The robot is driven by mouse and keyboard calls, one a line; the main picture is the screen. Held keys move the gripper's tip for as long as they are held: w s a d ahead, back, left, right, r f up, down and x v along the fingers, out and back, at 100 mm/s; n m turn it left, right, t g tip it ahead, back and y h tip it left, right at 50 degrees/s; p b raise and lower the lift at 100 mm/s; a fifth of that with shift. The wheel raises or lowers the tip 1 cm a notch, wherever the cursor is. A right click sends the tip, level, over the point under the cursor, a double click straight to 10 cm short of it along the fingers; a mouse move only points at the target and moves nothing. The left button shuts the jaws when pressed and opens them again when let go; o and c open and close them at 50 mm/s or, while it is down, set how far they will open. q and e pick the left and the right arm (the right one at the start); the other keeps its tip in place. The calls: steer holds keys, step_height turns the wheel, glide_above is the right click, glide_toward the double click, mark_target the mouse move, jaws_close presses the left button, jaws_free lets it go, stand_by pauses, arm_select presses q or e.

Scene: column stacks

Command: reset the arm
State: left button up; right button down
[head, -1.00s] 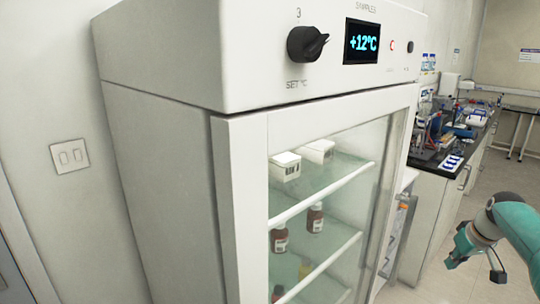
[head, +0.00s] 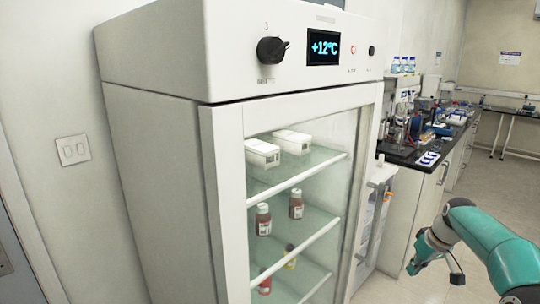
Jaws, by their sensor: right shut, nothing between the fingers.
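My right arm comes in from the lower right in teal and dark grey. Its gripper (head: 432,268) is low at the right, shut and empty, in the air in front of the bench and apart from everything. My left gripper is out of the picture. A white sample fridge (head: 160,170) fills the middle. Its glass door (head: 330,150) looks closed. Its display (head: 324,48) reads +12°C, and a black dial (head: 272,50) sits to the left of it.
Behind the glass are white boxes (head: 262,153) on the upper shelf and small bottles (head: 263,219) lower down. A lab bench (head: 415,190) with equipment runs back on the right. Floor (head: 490,190) is free at the right. A wall switch (head: 73,150) is at the left.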

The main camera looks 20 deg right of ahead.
steer(key=s+a+f+n+g+y, duration=0.2)
steer(key=a+f, duration=0.8)
steer(key=a, duration=0.3)
steer(key=s+a+f+n+g+y, duration=0.1)
steer(key=s+a+f+g, duration=0.15)
steer(key=a+f, duration=0.9)
steer(key=s+a+f+m, duration=0.1)
steer(key=s+a+f, duration=0.2)
steer(key=s+a, duration=0.2)
steer(key=s+a+f+m+t, duration=0.1)
steer(key=s+a+f, duration=0.2)
steer(key=s+a, duration=0.3)
steer(key=s+a+f+m, duration=0.2)
steer(key=s+a, duration=0.3)
steer(key=s, duration=0.4)
steer(key=shift+s+a+f+y, duration=0.3)
steer(key=shift+s+a+f, duration=0.1)
steer(key=shift+f, duration=0.25)
